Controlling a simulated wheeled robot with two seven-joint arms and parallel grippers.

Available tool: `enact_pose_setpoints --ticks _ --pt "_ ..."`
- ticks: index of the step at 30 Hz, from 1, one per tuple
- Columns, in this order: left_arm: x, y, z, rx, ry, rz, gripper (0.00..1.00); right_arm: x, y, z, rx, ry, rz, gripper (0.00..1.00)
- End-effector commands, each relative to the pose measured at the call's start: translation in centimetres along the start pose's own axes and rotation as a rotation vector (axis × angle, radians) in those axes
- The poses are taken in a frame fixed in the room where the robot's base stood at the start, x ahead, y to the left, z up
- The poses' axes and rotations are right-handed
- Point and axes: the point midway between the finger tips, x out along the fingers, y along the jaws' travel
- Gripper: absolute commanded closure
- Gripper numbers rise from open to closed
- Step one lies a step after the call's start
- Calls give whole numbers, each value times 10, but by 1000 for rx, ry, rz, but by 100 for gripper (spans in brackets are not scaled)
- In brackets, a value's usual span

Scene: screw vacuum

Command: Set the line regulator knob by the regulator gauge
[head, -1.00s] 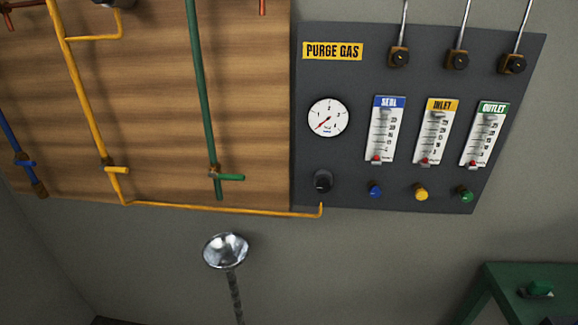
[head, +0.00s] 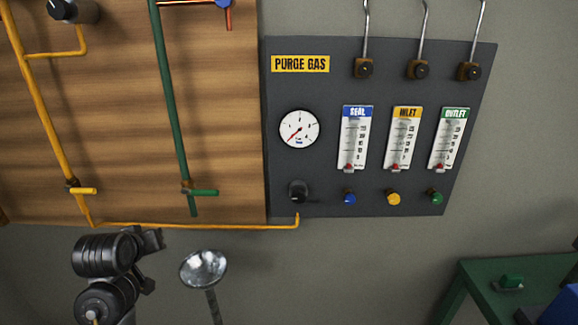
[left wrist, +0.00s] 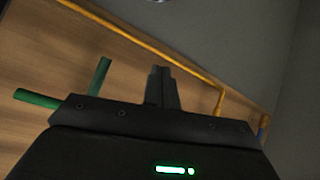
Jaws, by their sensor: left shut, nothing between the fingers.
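The round white regulator gauge (head: 299,129) is on the left of the dark purge gas panel in the head view. Its red needle points to the lower left, near the low end of the scale. A black knob (head: 298,191) sits below it on the panel, by the end of the yellow pipe. My left gripper (head: 155,240) is below the pipe board, left of the knob and well apart from it. It is shut and empty; its closed fingers also show in the left wrist view (left wrist: 160,75). The knob is not seen in the wrist view. My right gripper is not in view.
Yellow pipe (head: 190,226) runs under the wooden board (head: 230,120). A green valve handle (head: 203,192) sticks out there. A shiny metal dish on a stalk (head: 203,268) stands between my left gripper and the panel. A green table (head: 480,270) is at lower right.

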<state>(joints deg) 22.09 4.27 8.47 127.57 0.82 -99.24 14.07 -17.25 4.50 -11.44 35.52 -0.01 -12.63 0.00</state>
Motion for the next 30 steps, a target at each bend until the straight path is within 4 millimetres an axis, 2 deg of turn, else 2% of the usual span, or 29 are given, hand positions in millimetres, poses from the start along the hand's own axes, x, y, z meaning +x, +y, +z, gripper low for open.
enact_pose_setpoints --ticks 1,3,5,6,8,9,12,15,18,22,25,30 --pt "-10 6 -43 -59 57 19 100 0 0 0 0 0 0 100" --pt "-25 11 -93 -139 117 46 100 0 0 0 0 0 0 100" --pt "-43 15 -135 -207 167 75 100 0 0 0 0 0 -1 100" --pt "-56 18 -162 -251 198 98 100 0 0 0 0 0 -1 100" --pt "-79 21 -200 -319 243 137 100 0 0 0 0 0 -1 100" --pt "-96 22 -225 -364 272 166 100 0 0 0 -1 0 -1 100" --pt "-143 25 -281 -466 335 246 100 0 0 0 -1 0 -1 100" --pt "-192 26 -326 -554 386 330 100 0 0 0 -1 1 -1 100" --pt "-236 25 -358 -623 423 407 100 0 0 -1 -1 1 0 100" --pt "-279 23 -384 -681 452 484 100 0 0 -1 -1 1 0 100" --pt "-298 22 -395 -705 462 519 100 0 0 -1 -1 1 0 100" --pt "-310 22 -400 -718 467 540 100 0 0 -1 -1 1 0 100"
